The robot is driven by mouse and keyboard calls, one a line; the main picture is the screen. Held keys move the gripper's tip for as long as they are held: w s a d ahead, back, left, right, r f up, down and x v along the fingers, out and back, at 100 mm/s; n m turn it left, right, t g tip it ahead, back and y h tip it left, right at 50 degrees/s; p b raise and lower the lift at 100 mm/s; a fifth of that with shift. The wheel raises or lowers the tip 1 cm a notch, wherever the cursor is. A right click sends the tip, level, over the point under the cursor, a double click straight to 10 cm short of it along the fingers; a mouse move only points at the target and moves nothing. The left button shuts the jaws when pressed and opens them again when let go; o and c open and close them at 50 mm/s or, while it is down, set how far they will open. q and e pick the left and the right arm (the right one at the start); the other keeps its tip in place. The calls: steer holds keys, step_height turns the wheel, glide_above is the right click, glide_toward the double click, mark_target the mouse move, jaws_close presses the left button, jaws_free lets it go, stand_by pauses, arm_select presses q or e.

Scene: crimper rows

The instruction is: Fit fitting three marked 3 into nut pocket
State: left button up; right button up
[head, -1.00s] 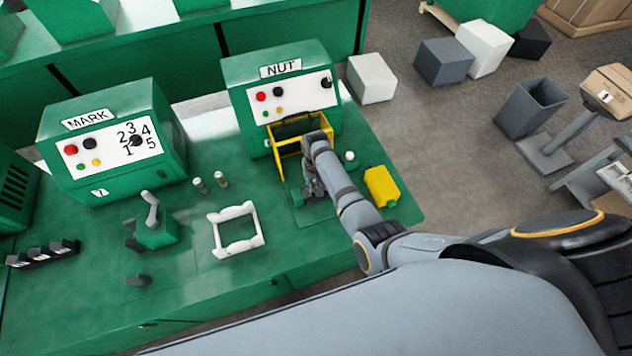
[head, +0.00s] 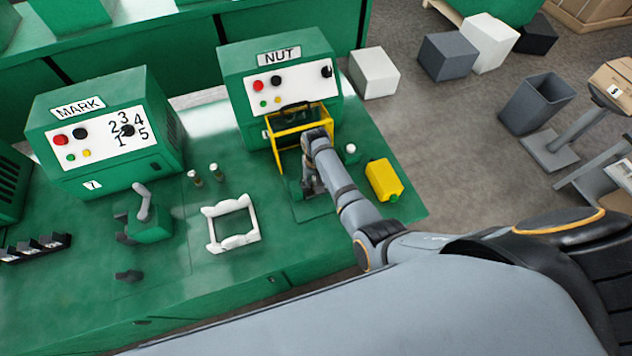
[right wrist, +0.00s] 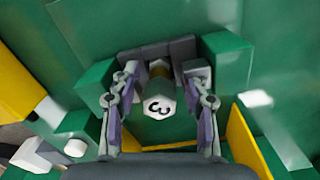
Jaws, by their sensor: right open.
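The fitting (right wrist: 158,104) marked 3 is a white hexagonal piece with a darker, brassy part beyond it. In the right wrist view it sits between the fingers of my right gripper (right wrist: 160,82), by a dark grey and green holder (right wrist: 228,62) that looks like the nut pocket. The fingers are open, with slight gaps beside the fitting. How deep it sits is hidden. In the head view my right gripper (head: 309,185) is low in front of the NUT machine (head: 236,80), and the fitting is hidden there. My left gripper is not in view.
A yellow guard frame (head: 272,140) stands open close behind my right wrist. A yellow bottle (head: 383,180) is to the right. Left are two small fittings (head: 214,172), a white rack (head: 232,225), a lever tool (head: 147,222) and the MARK machine (head: 60,150).

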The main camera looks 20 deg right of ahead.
step_height(320, 180, up, 6)
steer(key=p, duration=0.6)
steer(key=shift+r, duration=0.25)
step_height(320, 180, up, 6)
steer(key=shift+a+f, duration=0.1)
steer(key=shift+f, duration=0.15)
